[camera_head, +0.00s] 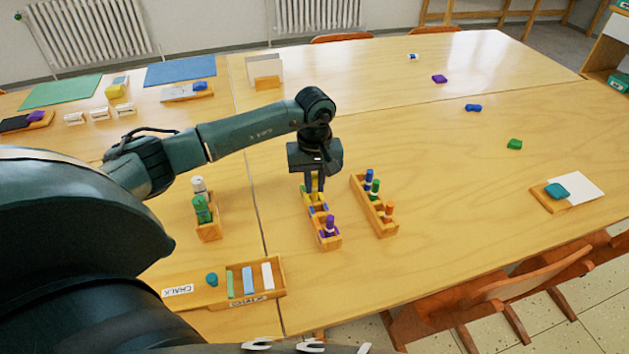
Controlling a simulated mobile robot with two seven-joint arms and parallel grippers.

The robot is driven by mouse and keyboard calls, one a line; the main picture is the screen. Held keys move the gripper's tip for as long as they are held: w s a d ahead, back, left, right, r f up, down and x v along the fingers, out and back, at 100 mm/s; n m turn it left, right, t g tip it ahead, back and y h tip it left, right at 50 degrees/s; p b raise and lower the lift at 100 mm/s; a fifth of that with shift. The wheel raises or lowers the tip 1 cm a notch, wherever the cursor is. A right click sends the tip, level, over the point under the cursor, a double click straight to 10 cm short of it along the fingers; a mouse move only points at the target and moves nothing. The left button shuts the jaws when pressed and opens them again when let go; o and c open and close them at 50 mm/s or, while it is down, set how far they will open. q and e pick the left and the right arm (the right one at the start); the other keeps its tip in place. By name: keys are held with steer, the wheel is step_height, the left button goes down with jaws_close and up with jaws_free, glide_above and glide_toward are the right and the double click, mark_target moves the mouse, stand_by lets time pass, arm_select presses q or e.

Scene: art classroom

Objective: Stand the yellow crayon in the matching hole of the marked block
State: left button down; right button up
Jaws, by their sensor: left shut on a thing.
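My left gripper (315,187) points straight down over the far part of a narrow wooden block (331,243) in the middle of the table. It is shut on the yellow crayon (315,196), which looks upright. The fingers hide part of the crayon, and I cannot tell how deep its lower end sits in the block. Yellow and blue colour patches show on the block's top. A purple crayon (329,226) stands in its near end. My right gripper is not in view.
A second wooden block (388,231) with blue, green and orange crayons stands close on the right. On the left is a holder (209,233) with green and white items. A chalk tray (282,278) lies nearer. The table to the right is largely clear.

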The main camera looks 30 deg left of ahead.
arm_select(q)
steer(key=shift+f+b, duration=0.35)
stand_by(0.5)
steer(key=shift+f, duration=0.15)
steer(key=shift+f+b, duration=0.15)
steer(key=shift+b, duration=0.25)
stand_by(0.4)
steer(key=c, duration=1.3)
jaws_free()
steer(key=shift+o, duration=1.1)
